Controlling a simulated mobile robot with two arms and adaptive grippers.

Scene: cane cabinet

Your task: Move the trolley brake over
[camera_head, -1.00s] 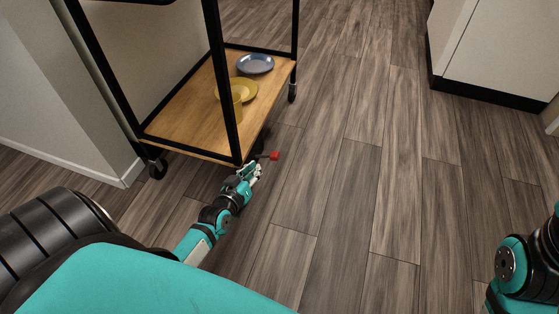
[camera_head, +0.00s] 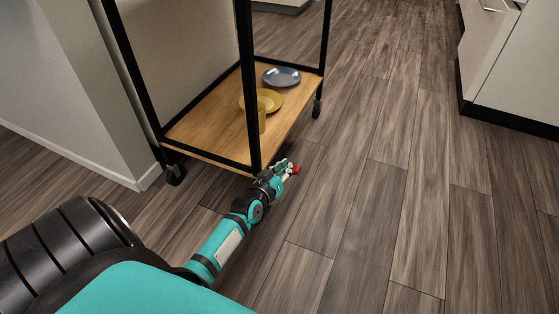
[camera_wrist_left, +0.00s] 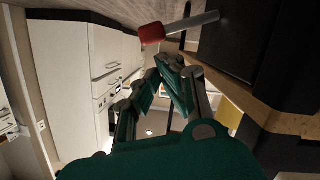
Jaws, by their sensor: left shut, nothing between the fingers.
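The trolley (camera_head: 215,120) has a black frame and a wooden lower shelf. Its brake is a lever with a red tip (camera_head: 296,170), low beside the near right corner post. In the left wrist view the red tip (camera_wrist_left: 153,32) and its grey rod (camera_wrist_left: 194,24) lie just beyond my fingers. My left gripper (camera_head: 286,167) is right beside the red tip and partly covers the lever in the head view. The left gripper (camera_wrist_left: 166,68) is shut and empty. I cannot tell whether it touches the brake. My right gripper is out of view.
A blue plate (camera_head: 282,77), a yellow plate (camera_head: 268,99) and a yellow cup (camera_head: 262,122) are on the shelf. A wall (camera_head: 70,100) stands at the left. A white cabinet (camera_head: 520,70) stands at the right. The wooden floor (camera_head: 390,190) between is clear.

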